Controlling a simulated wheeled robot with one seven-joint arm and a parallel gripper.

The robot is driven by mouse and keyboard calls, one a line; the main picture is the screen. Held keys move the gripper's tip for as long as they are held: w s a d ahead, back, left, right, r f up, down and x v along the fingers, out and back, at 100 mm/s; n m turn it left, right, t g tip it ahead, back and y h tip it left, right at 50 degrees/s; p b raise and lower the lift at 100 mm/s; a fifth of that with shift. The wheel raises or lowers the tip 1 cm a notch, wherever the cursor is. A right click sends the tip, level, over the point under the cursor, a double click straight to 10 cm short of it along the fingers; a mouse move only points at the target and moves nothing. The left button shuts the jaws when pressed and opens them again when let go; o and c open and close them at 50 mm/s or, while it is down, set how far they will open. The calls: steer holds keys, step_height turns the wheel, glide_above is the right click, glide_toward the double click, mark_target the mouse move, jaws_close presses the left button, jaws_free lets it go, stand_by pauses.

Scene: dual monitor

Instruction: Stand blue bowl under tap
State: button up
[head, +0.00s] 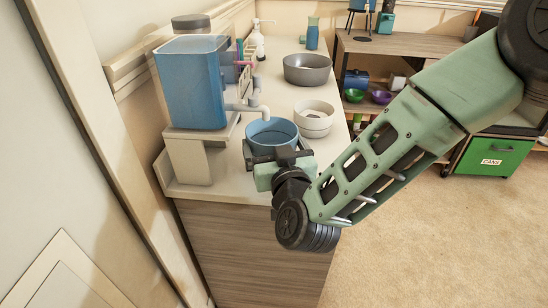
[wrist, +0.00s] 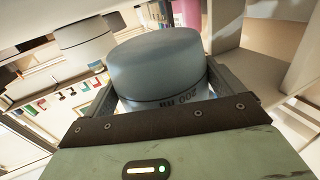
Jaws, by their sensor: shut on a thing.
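The blue bowl (head: 271,132) is near the counter's front end, upright with its open top up. My gripper (head: 280,157) is shut on its near side. In the wrist view the blue-grey bowl (wrist: 158,65) sits between the two fingers, with partly hidden lettering near the palm. The white tap (head: 246,108) comes out of a blue water tank (head: 190,85) on a pale stand. The tap's down-turned end shows at the bowl's back rim, over or just behind it. I cannot tell whether the bowl's base touches the counter.
A stacked pale bowl (head: 314,118) stands close to the right of the blue bowl. A dark grey bowl (head: 307,69), a white pump bottle (head: 257,40) and a teal bottle (head: 312,33) stand farther back. The counter (head: 223,170) is bare at its front left.

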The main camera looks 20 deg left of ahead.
steer(key=shift+w+f+b, duration=0.1)
steer(key=shift+f+b, duration=0.2)
steer(key=shift+f, duration=1.4)
steer(key=shift+f, duration=0.2)
steer(key=o, duration=0.9)
steer(key=shift+c, duration=0.2)
steer(key=shift+r, duration=0.25)
steer(key=v, duration=1.2)
steer(key=shift+f, duration=0.1)
